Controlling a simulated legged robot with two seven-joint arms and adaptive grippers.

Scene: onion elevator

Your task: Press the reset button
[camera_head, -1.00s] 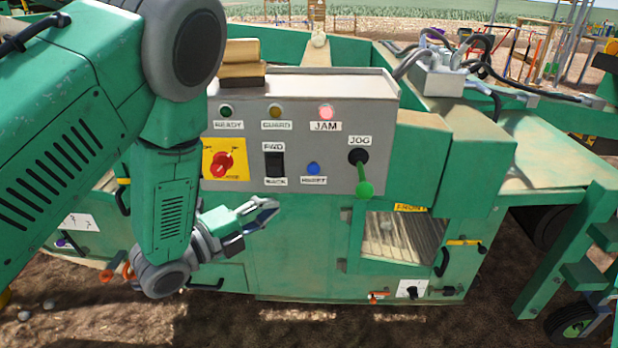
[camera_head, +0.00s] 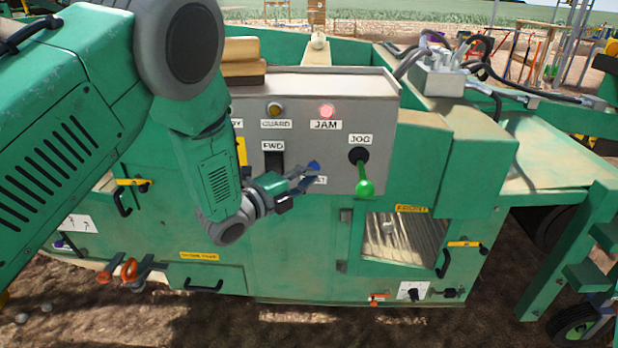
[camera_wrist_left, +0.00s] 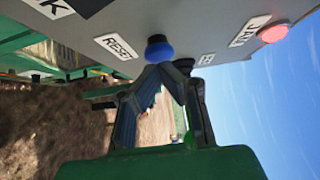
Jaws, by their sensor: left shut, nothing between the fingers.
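The blue reset button (camera_head: 313,166) is on the grey control panel (camera_head: 375,110), between the FWD switch and the JOG lever. My left gripper (camera_head: 312,174) is shut and empty, with its fingertips right at the button in the head view. In the left wrist view the blue button (camera_wrist_left: 159,48) stands out from the panel just beyond the joined fingertips (camera_wrist_left: 168,66). I cannot tell whether they touch it. The RESET label (camera_wrist_left: 117,47) shows beside the button there; in the head view the gripper partly covers it. My right gripper is not in view.
The JOG lever (camera_head: 364,175) with a green knob hangs just right of the button. The black FWD switch (camera_head: 273,160) is to the left, partly behind my gripper. The JAM lamp (camera_head: 326,111) glows red above. The GUARD lamp (camera_head: 275,110) is amber.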

